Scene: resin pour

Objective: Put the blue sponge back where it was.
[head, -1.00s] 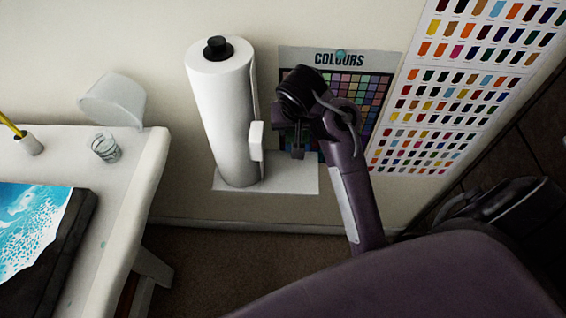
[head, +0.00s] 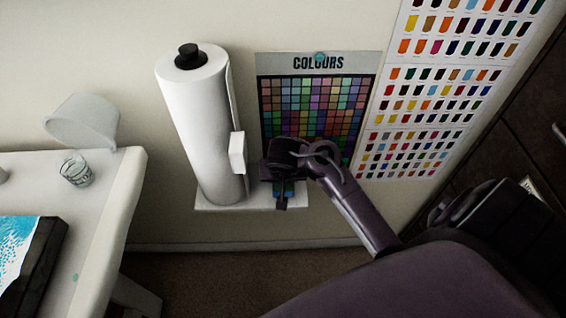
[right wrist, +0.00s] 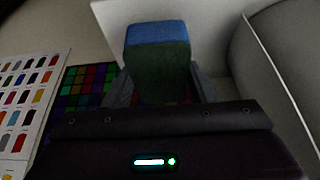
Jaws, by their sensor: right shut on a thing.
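The sponge (right wrist: 157,35) has a blue part and a dark green part. It sits between the fingers of my right gripper (right wrist: 160,92) in the right wrist view. In the head view, my right gripper (head: 282,200) is low at the right end of the small white wall shelf (head: 230,201), with a bit of the blue sponge (head: 289,186) showing behind it. The gripper hides most of the sponge there. I cannot tell whether the sponge touches the shelf. My left gripper is out of view.
A tall white paper roll (head: 200,125) with a black top stands on the shelf, left of my gripper. A colour chart (head: 318,100) hangs behind. A white table (head: 100,205) with a clear cup (head: 76,171) and a blue painting (head: 15,245) is at left.

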